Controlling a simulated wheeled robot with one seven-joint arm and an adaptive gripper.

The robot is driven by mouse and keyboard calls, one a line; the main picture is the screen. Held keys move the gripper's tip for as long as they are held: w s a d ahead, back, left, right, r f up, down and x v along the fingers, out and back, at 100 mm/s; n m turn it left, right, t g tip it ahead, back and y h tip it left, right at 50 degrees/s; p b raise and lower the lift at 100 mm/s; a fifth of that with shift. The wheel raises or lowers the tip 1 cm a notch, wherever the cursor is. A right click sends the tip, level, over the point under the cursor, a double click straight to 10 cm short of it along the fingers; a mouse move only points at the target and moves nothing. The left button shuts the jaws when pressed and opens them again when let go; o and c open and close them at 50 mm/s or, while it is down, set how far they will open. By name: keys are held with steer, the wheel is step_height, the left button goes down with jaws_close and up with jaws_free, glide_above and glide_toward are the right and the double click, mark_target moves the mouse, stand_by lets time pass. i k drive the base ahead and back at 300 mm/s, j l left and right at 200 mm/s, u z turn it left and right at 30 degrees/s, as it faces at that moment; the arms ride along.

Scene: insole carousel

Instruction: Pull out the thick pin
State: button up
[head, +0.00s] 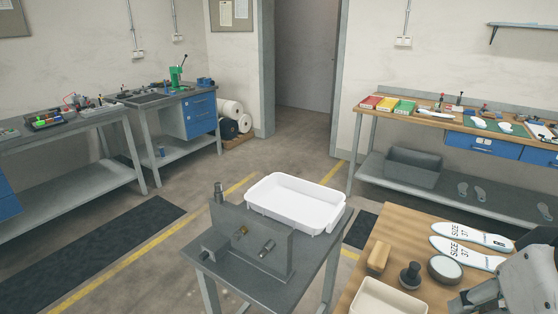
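A grey metal fixture (250,235) with an upright plate stands on a small dark table (325,240) at the lower middle of the head view. A steel pin (267,248) sticks out of the plate's near face and looks thicker than the small brass-coloured pin (241,231) to its left. A dark upright cylinder (218,192) shows at the plate's left end. How deep the pins sit is hidden. My arm shows at the lower right edge, over the wooden bench and apart from the fixture. My gripper's fingers are not in view.
A white tray (258,205) stands right behind the plate. The wooden bench (385,225) at the right holds two insoles marked SIZE 37 (465,232), a brush-like block (378,256), a dark knob (410,275), a round tin (445,270) and a cream tray (390,300). Floor left of the table is clear.

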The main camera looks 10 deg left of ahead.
mark_target(217, 186)
steer(key=i+j, duration=0.15)
steer(key=j, duration=0.3)
steer(key=i+j, duration=0.15)
steer(key=j, duration=0.3)
steer(key=i+j+z, duration=0.1)
steer(key=j, duration=0.4)
steer(key=i+j, duration=0.2)
steer(key=j, duration=0.25)
steer(key=i+j+z, duration=0.1)
steer(key=j, duration=0.35)
steer(key=i+j, duration=0.2)
steer(key=j, duration=0.3)
steer(key=i+j, duration=0.1)
steer(key=j, duration=0.4)
steer(key=i+j+z, duration=0.1)
steer(key=j, duration=0.35)
